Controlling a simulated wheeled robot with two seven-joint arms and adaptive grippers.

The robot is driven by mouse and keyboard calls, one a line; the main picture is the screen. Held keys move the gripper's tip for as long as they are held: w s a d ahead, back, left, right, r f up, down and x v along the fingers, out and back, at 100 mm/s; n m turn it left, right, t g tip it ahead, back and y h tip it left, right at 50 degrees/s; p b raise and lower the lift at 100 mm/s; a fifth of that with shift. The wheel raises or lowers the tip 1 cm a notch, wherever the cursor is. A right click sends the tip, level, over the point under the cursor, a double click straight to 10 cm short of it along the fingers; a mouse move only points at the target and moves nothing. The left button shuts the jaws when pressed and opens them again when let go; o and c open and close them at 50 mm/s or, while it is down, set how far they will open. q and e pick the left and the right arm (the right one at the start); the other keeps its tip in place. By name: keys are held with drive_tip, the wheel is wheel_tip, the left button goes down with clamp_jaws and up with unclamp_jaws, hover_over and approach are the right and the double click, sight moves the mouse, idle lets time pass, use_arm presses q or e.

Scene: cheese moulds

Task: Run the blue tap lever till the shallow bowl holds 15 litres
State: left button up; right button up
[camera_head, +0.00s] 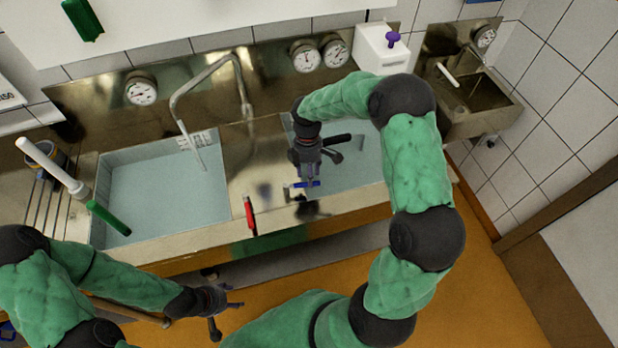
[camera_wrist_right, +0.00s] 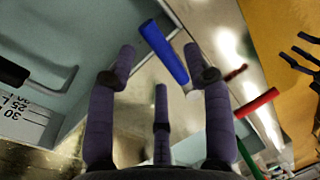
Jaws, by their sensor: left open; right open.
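The blue tap lever (camera_head: 303,184) lies sideways on the steel front strip. My right gripper (camera_head: 308,172) is above it, open. In the right wrist view the blue lever (camera_wrist_right: 163,52) shows between the spread fingertips; I cannot tell whether they touch it. The sink has a left bowl (camera_head: 165,195) and a right bowl (camera_head: 365,160), the latter partly hidden by my right arm; I cannot tell which is shallower. The swivel spout (camera_head: 205,72) points over the left bowl. A litre scale (camera_head: 197,140) is on its back wall; the water level is unclear. My left gripper (camera_head: 225,305) is open, before the counter.
A red lever (camera_head: 249,215) stands left of the blue one. A white-and-green stick (camera_head: 70,180) crosses the left bowl's edge. Gauges (camera_head: 141,89) line the backsplash. In the wrist view a black handle (camera_wrist_right: 12,72) and another scale (camera_wrist_right: 25,115) show at the bowl.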

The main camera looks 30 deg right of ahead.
drive_tip(key=shift+s+a+f, duration=0.1)
drive_tip(key=shift+s+f, duration=0.1)
drive_tip(key=shift+f, duration=0.9)
clamp_jaws()
